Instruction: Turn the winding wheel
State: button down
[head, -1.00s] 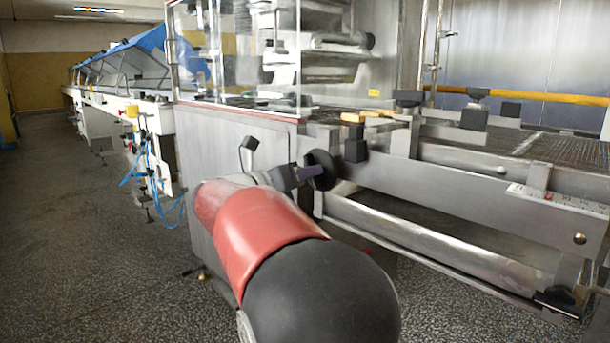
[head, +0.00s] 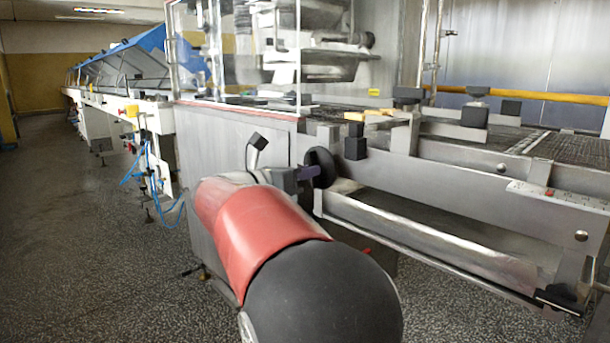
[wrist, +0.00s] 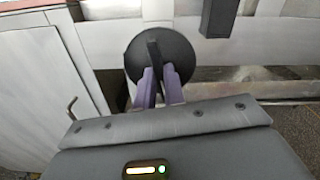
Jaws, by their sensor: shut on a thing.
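The winding wheel is a black disc (head: 322,165) on the side of the steel machine, near the corner below the clear guard. In the wrist view the wheel (wrist: 178,52) faces me, with a raised black bar (wrist: 153,52) across its face, tilted slightly from upright. My gripper (head: 311,172) reaches the wheel from the left in the head view. In the wrist view, the purple fingers of my gripper (wrist: 160,76) are closed on the bar, one on each side. The fingers and the gripper body hide the lower part of the wheel.
A black block (head: 355,142) sits just right of the wheel on the steel side rail (head: 450,182). A clear guard (head: 235,50) stands above. A bent handle (wrist: 72,108) sticks out from the panel left of the wheel. The floor (head: 90,240) at left is open.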

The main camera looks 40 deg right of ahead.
jog(key=shift+m+b, duration=3.55)
jog(key=shift+m, duration=2.75)
jog(key=c, duration=1.5)
grip_release()
jog(key=a, duration=0.7)
jog(key=shift+s+a, duration=0.3)
jog(key=shift+a, duration=0.1)
